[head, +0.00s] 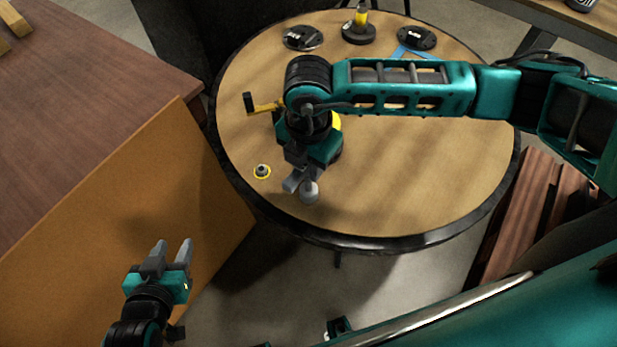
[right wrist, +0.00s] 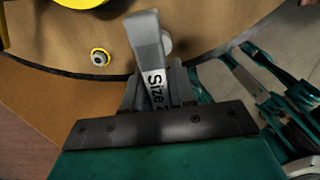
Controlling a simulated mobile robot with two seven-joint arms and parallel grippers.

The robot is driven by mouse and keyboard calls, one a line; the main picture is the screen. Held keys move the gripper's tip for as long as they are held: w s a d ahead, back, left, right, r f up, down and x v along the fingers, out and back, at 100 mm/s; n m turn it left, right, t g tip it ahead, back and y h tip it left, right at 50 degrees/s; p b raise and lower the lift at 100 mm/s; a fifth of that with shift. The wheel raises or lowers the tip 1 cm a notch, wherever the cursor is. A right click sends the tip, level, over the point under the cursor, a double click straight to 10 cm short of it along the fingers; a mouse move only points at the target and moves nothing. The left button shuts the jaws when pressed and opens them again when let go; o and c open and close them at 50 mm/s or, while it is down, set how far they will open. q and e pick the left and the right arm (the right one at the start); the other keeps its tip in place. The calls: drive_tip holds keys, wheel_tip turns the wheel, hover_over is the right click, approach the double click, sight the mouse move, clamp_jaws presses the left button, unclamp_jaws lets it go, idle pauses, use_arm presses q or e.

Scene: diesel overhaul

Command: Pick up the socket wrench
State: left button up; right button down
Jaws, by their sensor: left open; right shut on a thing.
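The socket wrench (right wrist: 147,45) is a grey tool with a "Size 2" label, the rest of the label being hidden. My right gripper (right wrist: 158,92) is shut on it, above the near left part of the round table. In the head view the wrench's grey rounded end (head: 309,193) shows below my right gripper (head: 297,178), and most of the tool is hidden or foreshortened. I cannot tell whether it touches the table. My left gripper (head: 172,249) is open and empty, left of and below the round table.
The round table (head: 420,190) has a dark rim and free wood at right. A small yellow-ringed part (head: 262,171) lies left of my right gripper. A yellow part with a black end (head: 265,105) is partly hidden by my arm. Dark discs (head: 303,38) stand at the back.

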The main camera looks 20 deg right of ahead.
drive_tip(key=shift+r, duration=0.15)
wheel_tip(320, 180, up, 20)
drive_tip(key=shift+p, duration=0.35)
idle(0.3)
drive_tip(key=c, duration=1.4)
unclamp_jaws()
drive_tip(key=shift+c, duration=0.2)
clamp_jaws()
